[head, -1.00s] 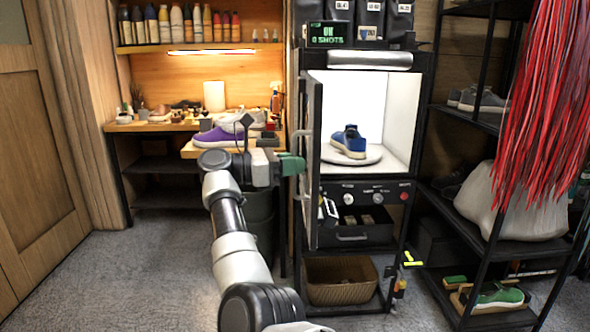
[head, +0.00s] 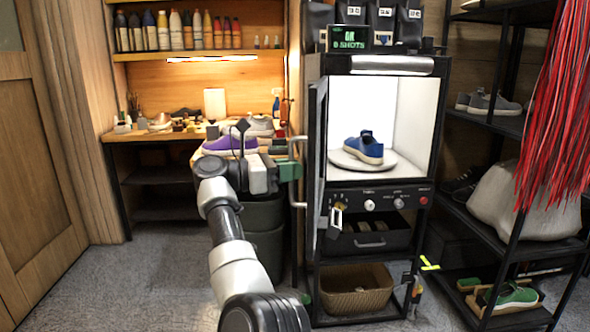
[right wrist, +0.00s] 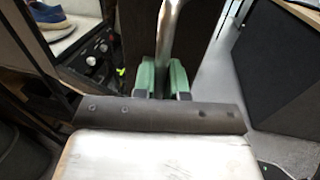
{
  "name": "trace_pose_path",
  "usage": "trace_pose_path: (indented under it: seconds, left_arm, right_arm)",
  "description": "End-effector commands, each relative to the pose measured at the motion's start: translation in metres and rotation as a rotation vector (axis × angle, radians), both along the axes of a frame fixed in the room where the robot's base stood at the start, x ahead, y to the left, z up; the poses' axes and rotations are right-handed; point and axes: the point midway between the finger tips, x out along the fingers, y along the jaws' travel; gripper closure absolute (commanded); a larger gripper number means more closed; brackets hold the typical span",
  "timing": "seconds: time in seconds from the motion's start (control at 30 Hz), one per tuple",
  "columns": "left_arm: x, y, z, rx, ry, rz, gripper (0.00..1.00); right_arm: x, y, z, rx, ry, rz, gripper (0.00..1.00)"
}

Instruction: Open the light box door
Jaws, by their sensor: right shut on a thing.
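The light box (head: 385,62) stands in the middle right of the head view, its bright white inside exposed. Its dark door (head: 318,165) hangs at the left side of the opening, swung outward and seen nearly edge-on. My right gripper (head: 291,170) is at the door's pale vertical handle (head: 299,190). In the right wrist view, the green fingers of my right gripper (right wrist: 162,78) are shut around the metal handle bar (right wrist: 167,38). A blue shoe (head: 364,147) sits on the round white turntable (head: 345,160) inside the box. My left gripper is not in view.
A wooden workbench (head: 150,135) with a purple sneaker (head: 228,145) stands behind my right arm. A dark bin (head: 262,215) is left of the box. A shelf rack (head: 505,215) with shoes stands to the right. Grey floor (head: 110,275) is free at left.

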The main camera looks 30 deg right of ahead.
Motion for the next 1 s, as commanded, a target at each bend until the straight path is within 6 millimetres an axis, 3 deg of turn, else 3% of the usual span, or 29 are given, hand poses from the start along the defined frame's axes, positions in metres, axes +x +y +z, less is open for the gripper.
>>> trace_pose_path:
  seconds: [0.17,0.2,0.33,0.67,1.0]
  left_arm:
    - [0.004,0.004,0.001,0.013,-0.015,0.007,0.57]
    - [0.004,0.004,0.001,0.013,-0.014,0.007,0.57]
    - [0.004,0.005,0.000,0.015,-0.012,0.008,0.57]
    - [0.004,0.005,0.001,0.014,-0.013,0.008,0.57]
    - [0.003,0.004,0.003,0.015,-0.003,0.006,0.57]
  right_arm:
    - [0.000,-0.002,0.004,-0.003,-0.003,0.002,1.00]
    - [0.000,-0.002,0.004,-0.003,-0.003,0.002,0.81]
    - [0.000,-0.002,0.003,-0.003,-0.003,0.000,0.64]
    - [0.001,0.004,0.002,-0.001,-0.002,0.001,0.64]
    - [0.011,0.053,0.005,0.000,-0.003,0.002,0.64]
